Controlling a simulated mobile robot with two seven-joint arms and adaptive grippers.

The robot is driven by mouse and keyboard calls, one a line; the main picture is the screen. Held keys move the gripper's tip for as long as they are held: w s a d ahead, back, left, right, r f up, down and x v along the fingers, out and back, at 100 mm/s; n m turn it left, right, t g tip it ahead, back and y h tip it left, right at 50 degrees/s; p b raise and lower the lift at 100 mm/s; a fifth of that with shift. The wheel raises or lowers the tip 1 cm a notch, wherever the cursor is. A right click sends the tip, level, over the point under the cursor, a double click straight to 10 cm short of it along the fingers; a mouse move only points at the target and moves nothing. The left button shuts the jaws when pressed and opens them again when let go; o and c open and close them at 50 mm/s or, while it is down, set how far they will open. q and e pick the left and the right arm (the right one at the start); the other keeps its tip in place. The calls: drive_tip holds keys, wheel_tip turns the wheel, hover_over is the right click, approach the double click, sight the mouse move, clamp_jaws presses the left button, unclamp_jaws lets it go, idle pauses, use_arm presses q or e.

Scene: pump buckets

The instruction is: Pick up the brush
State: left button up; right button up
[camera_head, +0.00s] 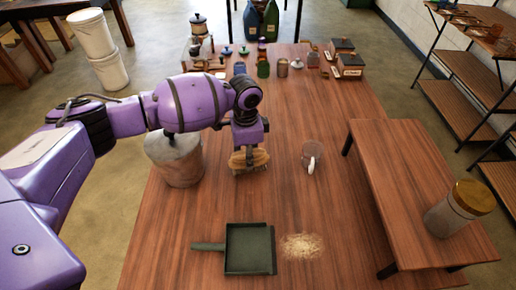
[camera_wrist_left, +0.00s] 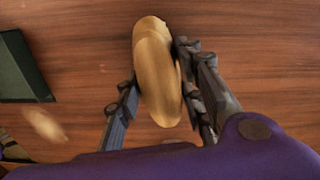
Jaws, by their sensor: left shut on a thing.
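The brush (camera_head: 249,160), with a tan wooden body, is on or just above the table beneath my left gripper (camera_head: 247,147). In the left wrist view the brush (camera_wrist_left: 158,75) lies between the two dark fingers of my left gripper (camera_wrist_left: 160,95), which are shut on it. Whether its underside touches the table I cannot tell. My right gripper is in neither view.
A dark green dustpan (camera_head: 248,248) lies at the front beside a pile of crumbs (camera_head: 302,246). A bucket (camera_head: 178,165) stands left of the brush, a clear mug (camera_head: 311,158) right. A raised wooden stand (camera_head: 405,190) holds a gold-lidded jar (camera_head: 458,208).

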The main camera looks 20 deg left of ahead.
use_arm(q)
wheel_tip(320, 180, up, 3)
drive_tip(key=shift+w+r, duration=0.1)
drive_tip(key=s+d+r+p, duration=0.1)
drive_tip(key=s+d+r, duration=0.2)
drive_tip(key=s, duration=0.3)
drive_tip(key=s+d+r+p, duration=0.1)
drive_tip(key=s+d+r, duration=0.2)
drive_tip(key=s+r, duration=0.3)
drive_tip(key=shift+s+r, duration=0.3)
drive_tip(key=shift+s, duration=0.2)
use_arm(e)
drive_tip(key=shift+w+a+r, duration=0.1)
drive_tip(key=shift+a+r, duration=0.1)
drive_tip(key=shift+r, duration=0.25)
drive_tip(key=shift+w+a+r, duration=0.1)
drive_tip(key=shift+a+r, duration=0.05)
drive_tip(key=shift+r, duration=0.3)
use_arm(q)
drive_tip(key=shift+a, duration=0.1)
